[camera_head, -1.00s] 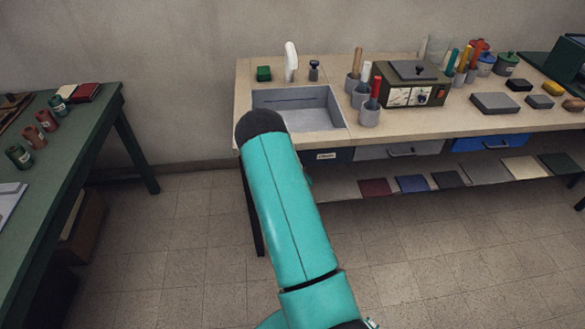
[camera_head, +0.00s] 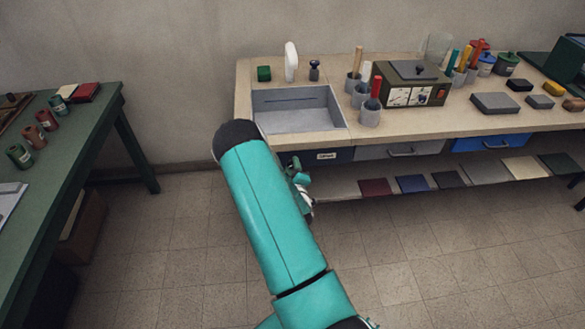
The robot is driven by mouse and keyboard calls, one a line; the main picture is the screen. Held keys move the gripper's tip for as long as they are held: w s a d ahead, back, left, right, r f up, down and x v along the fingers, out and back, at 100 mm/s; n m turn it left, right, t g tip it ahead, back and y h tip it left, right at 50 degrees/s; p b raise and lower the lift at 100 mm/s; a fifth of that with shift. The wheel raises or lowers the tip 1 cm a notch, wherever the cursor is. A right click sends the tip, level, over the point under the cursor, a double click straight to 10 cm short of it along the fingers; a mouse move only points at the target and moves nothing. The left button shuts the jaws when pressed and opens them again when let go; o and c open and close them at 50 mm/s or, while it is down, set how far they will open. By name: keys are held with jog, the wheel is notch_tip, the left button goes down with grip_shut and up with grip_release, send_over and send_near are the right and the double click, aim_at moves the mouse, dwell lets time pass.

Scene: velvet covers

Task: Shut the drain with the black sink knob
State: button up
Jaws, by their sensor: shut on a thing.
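The black sink knob (camera_head: 314,71) stands upright on the counter behind the grey sink basin (camera_head: 290,115), right of the white faucet (camera_head: 291,61). The drain itself cannot be made out. My teal arm rises in front of the counter, with its dark elbow left of the sink's front corner. Part of my wrist and gripper (camera_head: 307,206) shows at the arm's right side, below the counter front and well away from the knob. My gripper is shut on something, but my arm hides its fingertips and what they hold.
A green block (camera_head: 264,73) sits left of the faucet. Grey cups with tools (camera_head: 369,113) and a dark green control box (camera_head: 411,84) stand right of the sink. Drawers, one blue (camera_head: 491,143), lie under the counter. A green table (camera_head: 60,170) is at left. The floor between is clear.

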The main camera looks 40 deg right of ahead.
jog(key=shift+f, duration=0.1)
jog(key=o, duration=1)
jog(key=v, duration=1.4)
jog(key=shift+w, duration=0.1)
